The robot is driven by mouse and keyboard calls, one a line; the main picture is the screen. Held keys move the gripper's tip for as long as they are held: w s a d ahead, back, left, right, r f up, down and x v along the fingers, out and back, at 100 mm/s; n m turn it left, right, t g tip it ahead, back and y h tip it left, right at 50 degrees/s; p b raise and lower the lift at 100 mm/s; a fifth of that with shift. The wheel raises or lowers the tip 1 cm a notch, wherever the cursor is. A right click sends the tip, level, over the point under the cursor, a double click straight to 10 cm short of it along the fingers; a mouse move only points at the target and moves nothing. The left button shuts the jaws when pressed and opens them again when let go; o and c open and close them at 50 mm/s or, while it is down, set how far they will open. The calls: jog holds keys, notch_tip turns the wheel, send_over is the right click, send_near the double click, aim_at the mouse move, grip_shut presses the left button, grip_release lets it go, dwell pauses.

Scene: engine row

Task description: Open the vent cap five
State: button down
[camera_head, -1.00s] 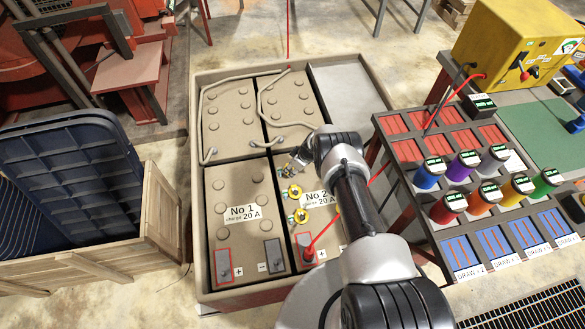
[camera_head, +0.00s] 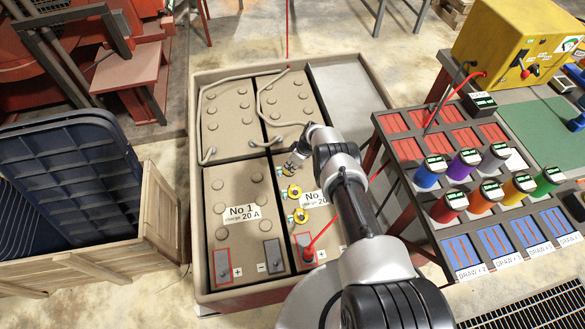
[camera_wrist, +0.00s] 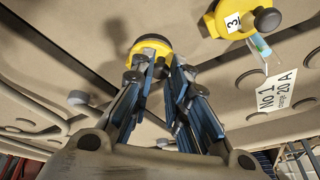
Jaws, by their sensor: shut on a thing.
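A yellow vent cap (camera_wrist: 152,46) with a dark grip lies between my fingertips in the wrist view; no number shows on it. My gripper (camera_wrist: 158,66) is shut on this cap, reaching it at the far end of the battery marked No 2. In the head view the same cap (camera_head: 289,169) is partly hidden by my gripper (camera_head: 293,161). A second yellow cap with a tag reading 3 (camera_wrist: 232,18) sits beside it in the wrist view. Two more yellow caps, a middle one (camera_head: 294,191) and a nearer one (camera_head: 301,216), line up towards me in the head view.
The No 1 battery (camera_head: 241,190) is to the left in the same tray. A red lead (camera_head: 323,232) runs up from a terminal of the No 2 battery. A rack of coloured canisters (camera_head: 428,173) stands to the right, and a wooden crate (camera_head: 158,215) to the left.

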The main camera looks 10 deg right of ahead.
jog(key=shift+w+a+r, duration=0.15)
jog(key=shift+r, duration=0.05)
jog(key=c, duration=1.7)
grip_release()
jog(key=shift+f, duration=0.1)
jog(key=shift+o, duration=1.1)
jog(key=shift+d+r, duration=0.3)
jog(key=shift+r, duration=0.35)
jog(key=v, duration=0.6)
jog(key=shift+r, duration=0.35)
jog(key=shift+d, duration=0.1)
jog(key=shift+c, duration=0.3)
